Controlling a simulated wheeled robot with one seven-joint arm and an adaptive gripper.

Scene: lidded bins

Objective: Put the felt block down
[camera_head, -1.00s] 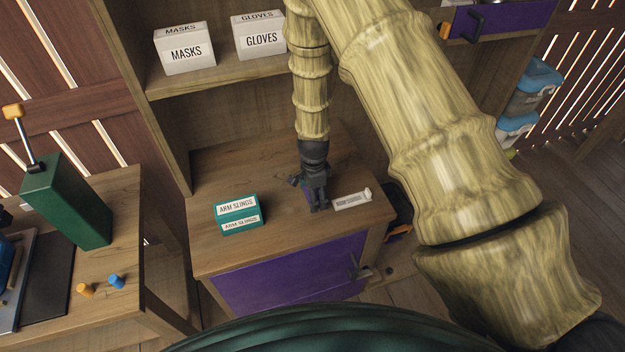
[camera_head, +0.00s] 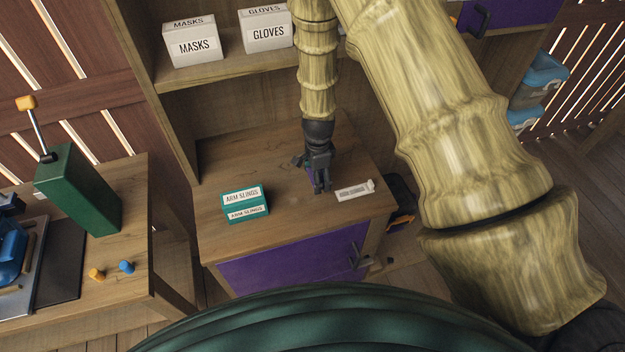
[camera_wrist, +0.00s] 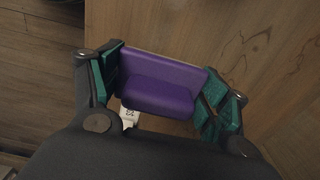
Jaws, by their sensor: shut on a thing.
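The felt block (camera_wrist: 160,82) is purple and sits between the two teal-padded fingers of my gripper (camera_wrist: 165,95) in the wrist view. My gripper is shut on it, with a finger at each side. In the head view my gripper (camera_head: 321,188) points down at the wooden cabinet top (camera_head: 285,215), and only a little purple of the block shows behind the fingers. I cannot tell whether the block touches the wood.
A white labelled box (camera_head: 354,190) lies just right of my gripper. A teal ARM SLINGS box (camera_head: 246,204) stands to the left, with bare wood between. MASKS (camera_head: 192,43) and GLOVES (camera_head: 268,32) boxes stand on the shelf above. The cabinet's front edge is close.

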